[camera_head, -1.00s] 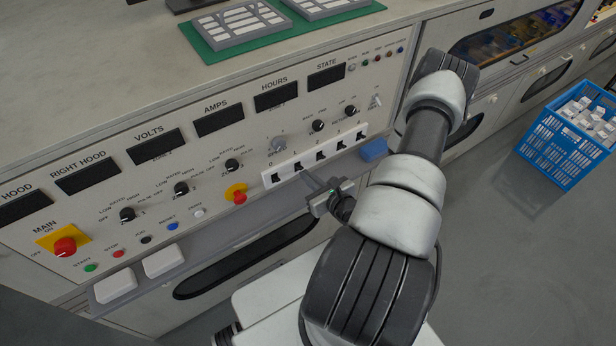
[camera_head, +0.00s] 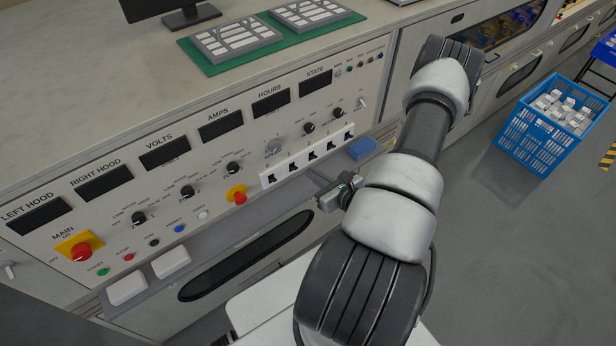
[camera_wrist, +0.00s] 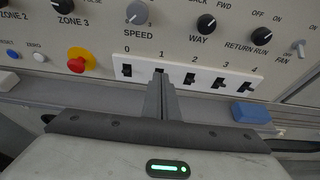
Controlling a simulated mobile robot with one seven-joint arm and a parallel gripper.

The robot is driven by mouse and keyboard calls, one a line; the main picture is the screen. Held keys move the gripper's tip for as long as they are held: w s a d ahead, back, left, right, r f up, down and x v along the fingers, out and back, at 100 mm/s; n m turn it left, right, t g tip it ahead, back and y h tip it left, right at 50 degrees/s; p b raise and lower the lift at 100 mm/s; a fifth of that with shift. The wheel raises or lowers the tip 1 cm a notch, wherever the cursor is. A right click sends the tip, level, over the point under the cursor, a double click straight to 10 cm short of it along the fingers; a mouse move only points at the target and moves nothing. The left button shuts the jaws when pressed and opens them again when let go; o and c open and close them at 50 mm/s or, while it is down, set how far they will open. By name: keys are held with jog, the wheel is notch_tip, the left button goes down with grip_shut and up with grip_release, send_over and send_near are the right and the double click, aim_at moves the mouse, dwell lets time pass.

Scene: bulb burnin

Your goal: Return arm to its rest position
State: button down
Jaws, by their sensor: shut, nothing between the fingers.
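My gripper (camera_head: 316,178) is shut and empty, in front of the control panel (camera_head: 215,160), below the white strip of black switches (camera_head: 307,158). The wrist view shows its dark fingers (camera_wrist: 160,80) pressed together, pointing at the panel. They overlap the lower part of switch 1 in that view. My arm reaches across the right half of the head view, bent at the elbow.
A narrow ledge below the panel carries a blue block (camera_head: 362,148) and two white pads (camera_head: 171,262). A red knob on a yellow plate (camera_head: 237,195) is left of the strip. A blue crate (camera_head: 545,125) of white boxes stands on the floor at right.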

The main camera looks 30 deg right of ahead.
jog(key=shift+s+d+r, duration=0.1)
jog(key=shift+s+r, duration=0.15)
jog(key=shift+r, duration=0.05)
jog(key=shift+w, duration=0.1)
dwell(0.3)
